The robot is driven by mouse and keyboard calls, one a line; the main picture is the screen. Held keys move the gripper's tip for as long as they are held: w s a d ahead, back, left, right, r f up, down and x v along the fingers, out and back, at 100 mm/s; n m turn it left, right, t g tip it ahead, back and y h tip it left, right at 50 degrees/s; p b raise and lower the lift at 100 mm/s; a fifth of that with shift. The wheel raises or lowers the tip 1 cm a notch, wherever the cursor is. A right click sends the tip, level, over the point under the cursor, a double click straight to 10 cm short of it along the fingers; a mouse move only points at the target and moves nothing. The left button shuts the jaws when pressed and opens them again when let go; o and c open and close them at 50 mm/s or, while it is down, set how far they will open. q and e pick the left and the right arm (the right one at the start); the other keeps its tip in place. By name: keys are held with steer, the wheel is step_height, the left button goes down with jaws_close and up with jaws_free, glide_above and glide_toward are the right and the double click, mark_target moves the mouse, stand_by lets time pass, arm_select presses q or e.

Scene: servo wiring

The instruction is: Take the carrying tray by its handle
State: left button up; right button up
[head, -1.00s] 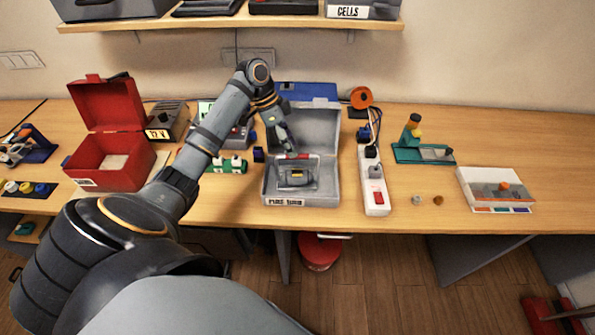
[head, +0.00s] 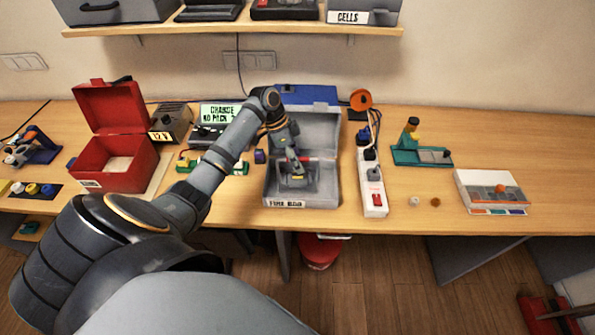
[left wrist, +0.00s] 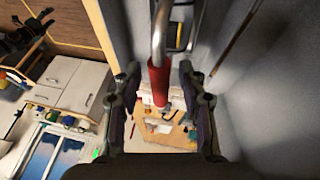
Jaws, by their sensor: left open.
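The carrying tray (head: 297,184) is grey and sits inside an open grey case (head: 330,190) at mid-table. Its handle (head: 320,159) is a metal bar with a red grip, partly hidden by my gripper in the head view. My left gripper (head: 296,170) reaches down into the case over the tray. In the left wrist view, the red handle grip (left wrist: 158,82) shows between the two open fingers of my left gripper (left wrist: 161,100), with a gap on both sides. It is not clamped. My right gripper is out of view.
The case's walls and raised lid stand close around my gripper. A white power strip (head: 373,190) lies right of the case. A red open box (head: 115,165) and a green-lit display (head: 222,113) are to the left.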

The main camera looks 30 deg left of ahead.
arm_select(q)
steer(key=shift+f, duration=0.15)
jaws_close()
stand_by(0.4)
steer(key=shift+w, duration=0.1)
